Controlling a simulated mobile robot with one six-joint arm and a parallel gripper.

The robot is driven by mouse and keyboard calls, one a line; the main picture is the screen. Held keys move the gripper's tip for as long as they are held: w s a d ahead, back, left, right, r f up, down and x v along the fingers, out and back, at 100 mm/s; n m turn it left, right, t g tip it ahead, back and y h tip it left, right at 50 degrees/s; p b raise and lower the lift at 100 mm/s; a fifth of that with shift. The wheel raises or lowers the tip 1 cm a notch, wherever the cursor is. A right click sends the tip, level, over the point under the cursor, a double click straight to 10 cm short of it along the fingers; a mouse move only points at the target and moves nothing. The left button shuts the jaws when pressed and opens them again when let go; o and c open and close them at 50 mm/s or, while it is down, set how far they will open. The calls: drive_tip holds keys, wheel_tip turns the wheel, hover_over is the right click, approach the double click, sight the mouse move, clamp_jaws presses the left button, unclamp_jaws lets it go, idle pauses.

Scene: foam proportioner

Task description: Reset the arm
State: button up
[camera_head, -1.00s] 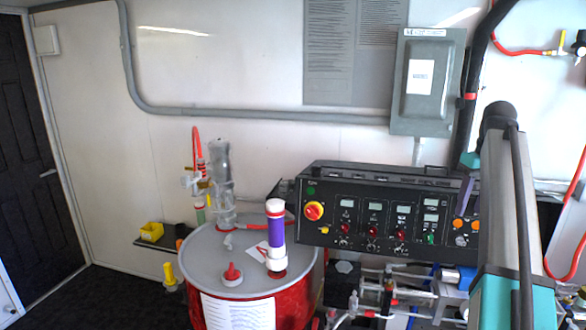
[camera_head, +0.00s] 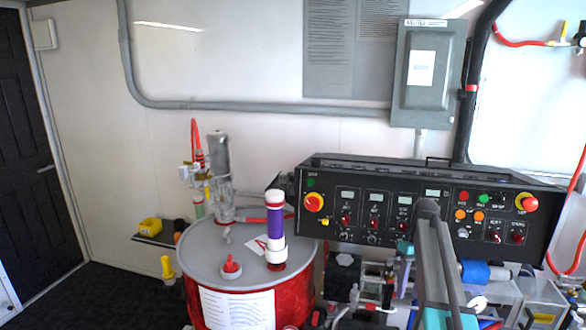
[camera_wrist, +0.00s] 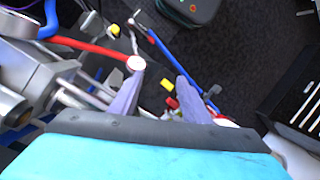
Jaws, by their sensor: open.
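My gripper (camera_wrist: 157,88) shows in the wrist view as two purple-grey fingers spread apart, with nothing between them. It hangs over hoses and fittings, with the dark floor beyond. In the head view my arm stands at the lower right, in front of the control panel (camera_head: 375,215). The gripper itself is not visible there.
A red drum (camera_head: 280,307) with a grey lid stands left of my arm, with a purple and white cylinder (camera_head: 275,228) on top. Metal pump parts (camera_wrist: 35,85) and a red hose (camera_wrist: 85,46) lie close to the gripper. Dark floor (camera_head: 115,295) is open at left.

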drive_tip(key=s+a+f+g+b, duration=0.1)
drive_tip(key=s+a+f, duration=0.45)
drive_tip(key=f, duration=0.55)
drive_tip(key=s+a+f+g+b, duration=0.1)
drive_tip(key=s+a+f, duration=0.4)
drive_tip(key=f, duration=0.6)
drive_tip(key=s+a+f+g+b, duration=0.1)
drive_tip(key=s+a+f+b, duration=0.15)
drive_tip(key=s+f, duration=0.65)
drive_tip(key=s+a+f+m+h, duration=0.1)
drive_tip(key=s+a+f+m, duration=0.1)
drive_tip(key=s+f, duration=0.7)
drive_tip(key=s+a+f+m+b, duration=0.1)
drive_tip(key=s+a+f, duration=0.3)
drive_tip(key=s+f, duration=0.6)
drive_tip(key=s, duration=0.4)
drive_tip(key=shift+m+t+h, duration=0.3)
drive_tip(key=shift+m+h, duration=0.1)
drive_tip(key=c, duration=0.3)
drive_tip(key=shift+r, duration=0.1)
